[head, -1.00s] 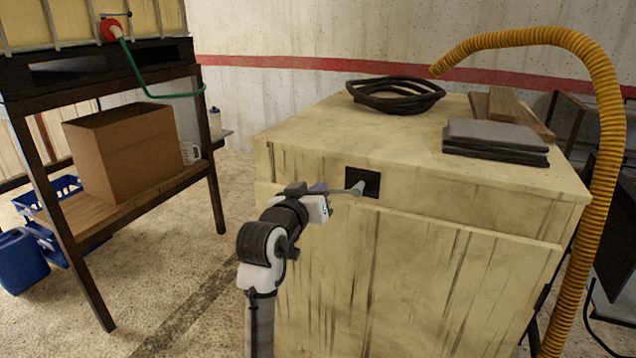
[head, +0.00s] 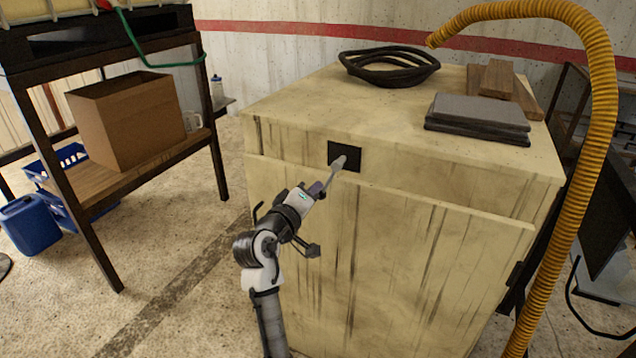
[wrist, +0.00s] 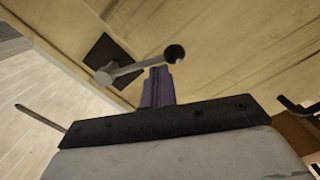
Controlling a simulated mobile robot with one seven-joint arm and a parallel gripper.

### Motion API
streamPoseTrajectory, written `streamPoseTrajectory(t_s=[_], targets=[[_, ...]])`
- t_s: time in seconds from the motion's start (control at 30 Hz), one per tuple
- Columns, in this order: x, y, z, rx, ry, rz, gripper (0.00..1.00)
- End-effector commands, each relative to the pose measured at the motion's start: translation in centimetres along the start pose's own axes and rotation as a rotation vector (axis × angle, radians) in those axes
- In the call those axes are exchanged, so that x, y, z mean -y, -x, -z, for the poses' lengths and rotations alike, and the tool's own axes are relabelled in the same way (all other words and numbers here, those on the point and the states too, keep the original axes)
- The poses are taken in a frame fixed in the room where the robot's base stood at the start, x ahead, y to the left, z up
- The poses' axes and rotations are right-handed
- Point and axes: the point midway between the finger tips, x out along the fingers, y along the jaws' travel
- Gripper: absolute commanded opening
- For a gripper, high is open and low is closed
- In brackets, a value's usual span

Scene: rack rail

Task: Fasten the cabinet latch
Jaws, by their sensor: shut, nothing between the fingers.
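The cabinet (head: 400,250) is a pale, stained box. Its latch has a black square plate (head: 350,150) high on the front and a grey lever (head: 337,167). The lever slants down and left from the plate, over the upper door edge. In the wrist view the lever (wrist: 130,69) ends in a dark round knob (wrist: 174,53), and the plate (wrist: 98,50) lies behind its pivot. My gripper (head: 318,187) is at the lever's lower end. Its purple fingers (wrist: 158,88) are shut with nothing between them, close beside the lever; I cannot tell whether they touch it.
A black cable coil (head: 390,68), dark flat slabs (head: 478,115) and wooden boards (head: 500,82) lie on the cabinet top. A yellow hose (head: 596,130) arches down at the right. A shelf with a cardboard box (head: 125,125) stands left; floor between is clear.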

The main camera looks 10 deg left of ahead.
Motion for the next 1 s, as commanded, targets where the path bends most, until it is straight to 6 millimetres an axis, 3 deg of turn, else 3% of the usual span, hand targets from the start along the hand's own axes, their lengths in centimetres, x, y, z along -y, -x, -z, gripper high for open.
streamPoseTrajectory(t_s=[0.5, 1.0], targets=[[0.1, -0.1, -2.5, 0.002, -0.003, 0.001, 0.00], [-0.1, -0.1, -3.1, 0.003, -0.004, 0.001, 0.00]])
